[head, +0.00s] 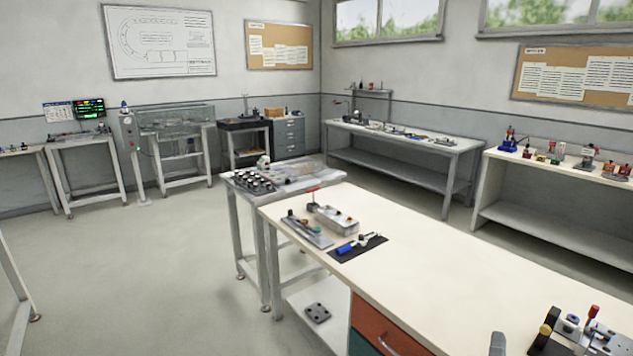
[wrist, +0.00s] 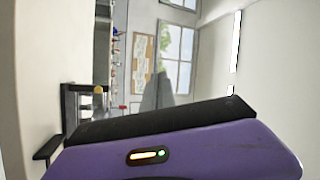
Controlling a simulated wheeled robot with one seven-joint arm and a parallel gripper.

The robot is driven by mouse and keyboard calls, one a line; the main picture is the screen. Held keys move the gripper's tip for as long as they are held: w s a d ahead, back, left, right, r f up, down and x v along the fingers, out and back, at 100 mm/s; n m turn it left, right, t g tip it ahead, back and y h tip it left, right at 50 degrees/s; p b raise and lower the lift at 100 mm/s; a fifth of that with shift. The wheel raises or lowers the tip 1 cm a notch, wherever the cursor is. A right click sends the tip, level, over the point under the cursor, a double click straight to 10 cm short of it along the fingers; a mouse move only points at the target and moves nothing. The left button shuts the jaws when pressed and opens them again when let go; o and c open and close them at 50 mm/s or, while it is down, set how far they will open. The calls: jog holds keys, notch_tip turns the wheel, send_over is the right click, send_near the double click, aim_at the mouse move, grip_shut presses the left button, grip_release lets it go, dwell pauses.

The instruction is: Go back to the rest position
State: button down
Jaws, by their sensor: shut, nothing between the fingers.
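My gripper (wrist: 157,72) shows in the wrist view, with its two grey tapered fingers together and nothing between them. They stand out from the black rail on my purple hand, which has a small lit indicator. The fingertips are against the distant wall and window in this view and touch nothing visible. The wrist picture is turned sideways. No particular rest position is marked in either view.
The cream workbench (head: 420,262) runs along the right in the head view. A fixture with a red-topped lever (head: 592,312) is near its front right. A blue-handled tool (head: 346,247) lies on a dark mat. Open floor (head: 150,270) is at left.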

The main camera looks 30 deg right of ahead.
jog(key=s+a+n+t+y, duration=0.2)
jog(key=a+n+t+y, duration=0.25)
jog(key=a+n, duration=0.5)
jog(key=s+a+n+t+y, duration=0.25)
jog(key=a+n+y, duration=0.4)
jog(key=a, duration=0.55)
jog(key=s+a+f+n+g+y, duration=0.2)
jog(key=s+a+n+y, duration=0.5)
jog(key=s+a, duration=0.5)
jog(key=n, duration=0.2)
jog(key=shift+a+n+y, duration=0.2)
jog(key=shift+n+y, duration=0.1)
jog(key=shift+y, duration=0.1)
